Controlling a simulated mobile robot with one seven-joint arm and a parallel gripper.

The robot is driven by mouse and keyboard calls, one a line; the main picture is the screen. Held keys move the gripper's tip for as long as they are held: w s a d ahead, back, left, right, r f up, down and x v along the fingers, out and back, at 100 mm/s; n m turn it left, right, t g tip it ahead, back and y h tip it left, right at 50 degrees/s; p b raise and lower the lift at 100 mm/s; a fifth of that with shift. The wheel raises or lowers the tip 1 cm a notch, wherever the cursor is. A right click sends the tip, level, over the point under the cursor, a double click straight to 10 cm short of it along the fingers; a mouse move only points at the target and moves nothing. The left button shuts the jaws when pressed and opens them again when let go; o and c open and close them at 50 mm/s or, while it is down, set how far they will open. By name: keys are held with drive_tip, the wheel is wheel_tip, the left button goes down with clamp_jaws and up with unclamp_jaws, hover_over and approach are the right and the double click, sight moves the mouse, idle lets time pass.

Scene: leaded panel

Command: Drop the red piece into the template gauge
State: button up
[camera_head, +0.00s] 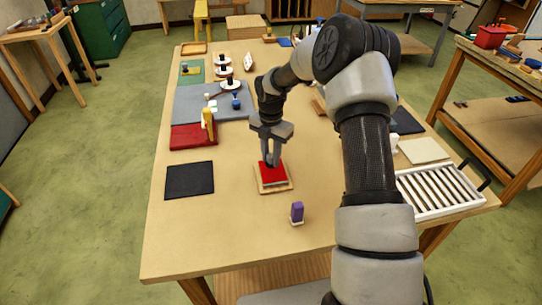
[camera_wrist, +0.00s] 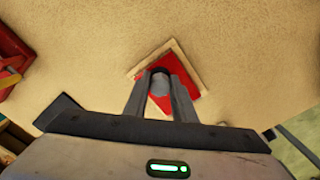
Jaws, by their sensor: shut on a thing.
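The red piece (camera_head: 274,175) is a flat red square at the middle of the table in the head view, with a pale strip along its near edge. It also shows in the wrist view (camera_wrist: 177,64), partly hidden by my fingers. The template gauge (camera_head: 276,190) is a light wooden square frame; its rim borders the red in the wrist view (camera_wrist: 142,66). My gripper (camera_head: 271,163) points down over the gauge, shut on the red piece, with a grey rounded part between the fingertips (camera_wrist: 160,84). I cannot tell whether the piece is seated or just above the frame.
A purple block (camera_head: 297,213) stands close to the near right of the gauge. A black mat (camera_head: 189,180) and a red tray (camera_head: 193,135) lie to the left. A white slotted rack (camera_head: 445,190) is at right. Bare table lies in front.

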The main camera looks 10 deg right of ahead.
sight(271, 155)
drive_tip(key=shift+f+b, duration=0.6)
drive_tip(key=shift+f, duration=0.35)
drive_tip(key=o, duration=1.1)
wheel_tip(271, 155, up, 18)
drive_tip(key=shift+f, duration=0.25)
